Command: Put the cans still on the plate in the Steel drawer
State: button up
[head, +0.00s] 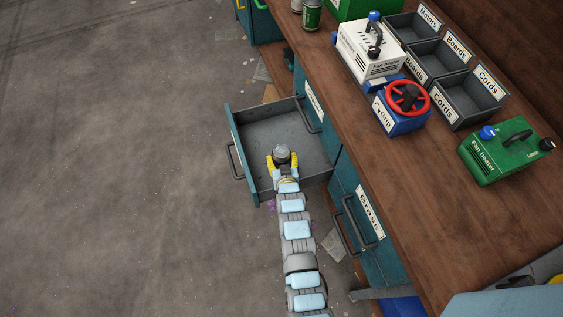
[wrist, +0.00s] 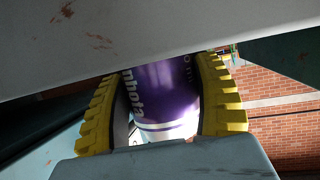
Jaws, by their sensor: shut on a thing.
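My gripper (head: 282,165) has its yellow fingers shut on a purple can (wrist: 170,95). In the wrist view the can sits between the two fingers. In the head view only its silvery top (head: 281,151) shows. The gripper and can are at the near part of an open teal drawer (head: 255,128); I cannot tell how far above its floor the can is. The visible drawer floor is bare. The drawer's label (head: 314,103) is too oblique to read. A green can (head: 311,15) and another can (head: 297,5) stand on the bench at the top edge. No plate shows clearly.
The Brass drawer (head: 368,215) beside the open one is shut. The wooden bench (head: 400,190) holds a white fan heater (head: 365,58), a blue block with a red wheel (head: 402,105), a green fan heater (head: 507,152) and labelled grey bins (head: 470,98). Open floor (head: 110,160) lies left.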

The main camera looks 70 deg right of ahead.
jog(key=shift+f, duration=0.95)
jog(key=shift+d+f, duration=0.1)
jog(key=shift+f, duration=0.15)
jog(key=shift+f, duration=0.25)
